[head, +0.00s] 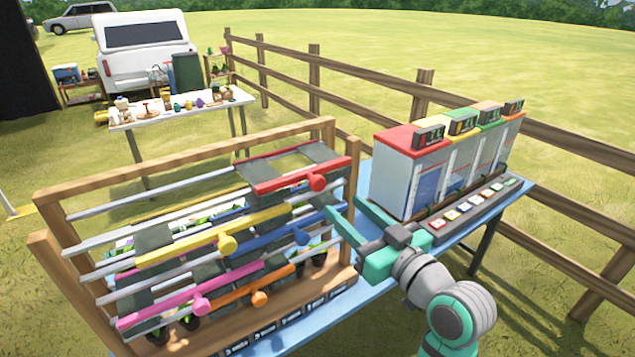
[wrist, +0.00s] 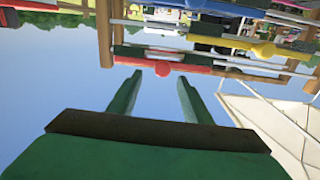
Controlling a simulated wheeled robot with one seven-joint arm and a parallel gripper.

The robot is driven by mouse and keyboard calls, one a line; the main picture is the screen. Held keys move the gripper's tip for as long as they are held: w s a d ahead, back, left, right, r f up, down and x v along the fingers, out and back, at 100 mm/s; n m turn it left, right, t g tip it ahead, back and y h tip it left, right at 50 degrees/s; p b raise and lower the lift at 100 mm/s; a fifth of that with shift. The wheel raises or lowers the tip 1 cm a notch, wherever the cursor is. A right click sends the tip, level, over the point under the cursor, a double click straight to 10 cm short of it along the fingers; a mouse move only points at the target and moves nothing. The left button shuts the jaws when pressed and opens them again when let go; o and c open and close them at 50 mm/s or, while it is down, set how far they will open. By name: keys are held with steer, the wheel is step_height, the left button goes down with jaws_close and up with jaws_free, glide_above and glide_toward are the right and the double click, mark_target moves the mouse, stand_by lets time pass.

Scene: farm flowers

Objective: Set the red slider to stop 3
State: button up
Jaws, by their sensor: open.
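The red slider (head: 290,180) is a red bar with a round red knob (head: 317,182) and grey plates. It sits on the top rail at the right part of the wooden rack (head: 100,181). My gripper (head: 342,203) is open and empty, below and right of the knob in the head view. Both fingers show in the wrist view (wrist: 160,76). They look apart from the slider. I cannot make out which stop it is at.
Yellow (head: 190,248), blue (head: 270,239), pink (head: 185,296) and orange (head: 240,293) sliders sit on lower rails. Beside my gripper stands a cabinet (head: 400,175) with coloured tops and a button panel, on a blue table (head: 530,187). A wooden fence runs behind.

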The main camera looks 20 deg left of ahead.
mark_target(320, 185)
steer(key=shift+n+g, duration=0.3)
steer(key=shift+n, duration=0.1)
steer(key=x, duration=0.3)
steer(key=r+x, duration=0.1)
steer(key=x, duration=0.6)
steer(key=shift+a+r, duration=0.2)
steer(key=shift+a, duration=0.2)
jaws_close()
